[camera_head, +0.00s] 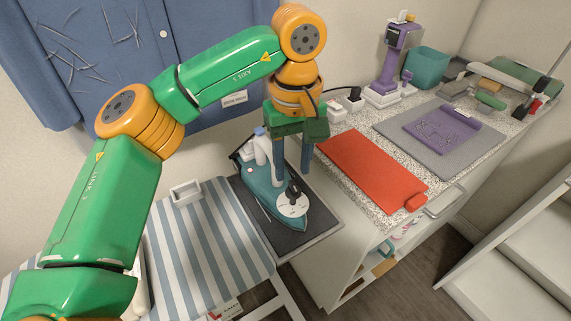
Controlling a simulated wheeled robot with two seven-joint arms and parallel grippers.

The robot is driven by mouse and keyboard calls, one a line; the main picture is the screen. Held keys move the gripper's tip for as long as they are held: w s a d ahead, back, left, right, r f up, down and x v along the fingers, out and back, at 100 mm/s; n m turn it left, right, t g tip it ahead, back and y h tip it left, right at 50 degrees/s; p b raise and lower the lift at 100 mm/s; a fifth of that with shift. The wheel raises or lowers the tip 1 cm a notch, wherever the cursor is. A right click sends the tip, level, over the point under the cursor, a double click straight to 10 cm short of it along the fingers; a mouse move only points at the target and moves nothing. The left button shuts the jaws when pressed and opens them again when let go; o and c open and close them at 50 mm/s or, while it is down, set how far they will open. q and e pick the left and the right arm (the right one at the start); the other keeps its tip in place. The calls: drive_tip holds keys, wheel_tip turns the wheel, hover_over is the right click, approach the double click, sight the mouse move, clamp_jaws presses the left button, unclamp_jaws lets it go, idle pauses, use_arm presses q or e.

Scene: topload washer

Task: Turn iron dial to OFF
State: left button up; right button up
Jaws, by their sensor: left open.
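A teal iron (262,196) lies on a dark mat (306,237) near the middle of the view. Its white round dial (292,206) has a black knob (293,192) on top and faces up. My left gripper (292,174) comes down from above, with its two dark blue fingers apart. The fingertips are over the iron, close to the knob; I cannot tell whether they touch it. The dial's markings are too small to read. My left arm hides part of the wall behind. My right gripper is not in view.
A striped ironing board (205,240) is left of the iron. A speckled counter (343,149) on the right carries a red mat (372,170), a grey mat (407,128) with purple cloth, a purple appliance (399,50) and a teal bin (428,66).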

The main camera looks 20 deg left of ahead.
sight(294, 186)
use_arm(q)
drive_tip(key=f, duration=0.3)
drive_tip(key=shift+w+d+f, duration=0.1)
drive_tip(key=shift+d, duration=0.15)
drive_tip(key=shift+a+f, duration=0.15)
drive_tip(key=shift+f, duration=0.3)
clamp_jaws()
